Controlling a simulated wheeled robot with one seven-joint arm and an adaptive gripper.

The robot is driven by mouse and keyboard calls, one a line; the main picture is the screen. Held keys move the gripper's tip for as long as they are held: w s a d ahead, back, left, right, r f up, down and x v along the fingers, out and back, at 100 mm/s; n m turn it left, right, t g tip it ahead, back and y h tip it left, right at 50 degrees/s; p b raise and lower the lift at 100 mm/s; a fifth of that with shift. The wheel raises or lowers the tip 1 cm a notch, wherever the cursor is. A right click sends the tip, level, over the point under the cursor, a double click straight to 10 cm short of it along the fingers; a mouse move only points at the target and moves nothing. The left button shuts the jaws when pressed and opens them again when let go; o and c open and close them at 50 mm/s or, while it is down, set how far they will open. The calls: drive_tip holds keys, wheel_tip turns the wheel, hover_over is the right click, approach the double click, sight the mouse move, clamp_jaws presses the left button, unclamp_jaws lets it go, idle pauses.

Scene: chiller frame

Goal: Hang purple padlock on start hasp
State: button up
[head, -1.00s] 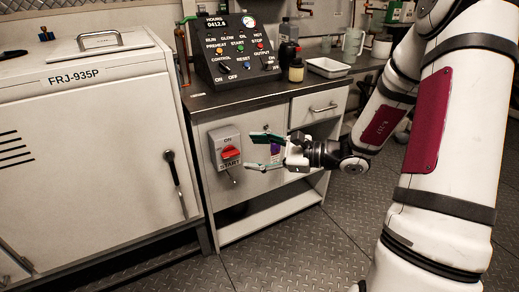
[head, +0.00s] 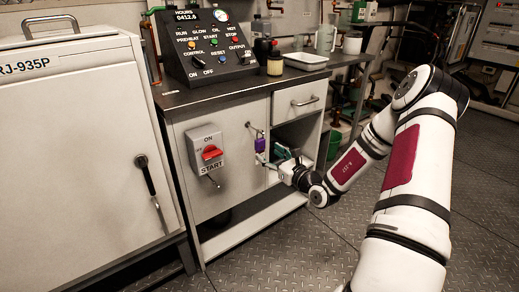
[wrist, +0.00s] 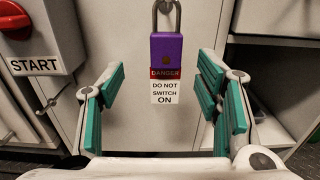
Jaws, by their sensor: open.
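The purple padlock (head: 260,144) hangs upright by its shackle on the cabinet front. In the wrist view, the padlock (wrist: 166,52) shows a tag (wrist: 165,88) below it reading "DANGER DO NOT SWITCH ON". My gripper (head: 271,157) is open in front of the cabinet, close to the padlock. In the wrist view, its teal-padded fingers (wrist: 162,88) stand apart on either side of the tag, with nothing held between them. The grey START switch box (head: 207,150) with a red knob is left of the padlock. A small metal hasp (head: 213,181) shows below it and carries no padlock.
A control panel (head: 205,45) stands on the dark worktop (head: 240,88) above. An open compartment (head: 297,135) lies right of the padlock, under a drawer (head: 297,98). A white cabinet (head: 80,150) with a black handle stands at left. The floor in front is clear.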

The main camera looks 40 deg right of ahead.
sight(262, 147)
drive_tip(key=shift+w, duration=0.85)
drive_tip(key=w+b, duration=0.1)
drive_tip(key=w, duration=0.2)
drive_tip(key=w+b, duration=0.1)
drive_tip(key=shift+w+d+f+b, duration=0.2)
drive_tip(key=shift+w+d+b, duration=0.05)
drive_tip(key=shift+w+b, duration=0.1)
drive_tip(key=shift+w+r, duration=0.1)
drive_tip(key=shift+w, duration=0.25)
clamp_jaws()
drive_tip(key=shift+r, duration=0.2)
drive_tip(key=shift+r+p, duration=0.5)
drive_tip(key=shift+r, duration=0.1)
drive_tip(key=s+p, duration=0.4)
drive_tip(key=s, duration=1.4)
drive_tip(key=shift+d, duration=0.3)
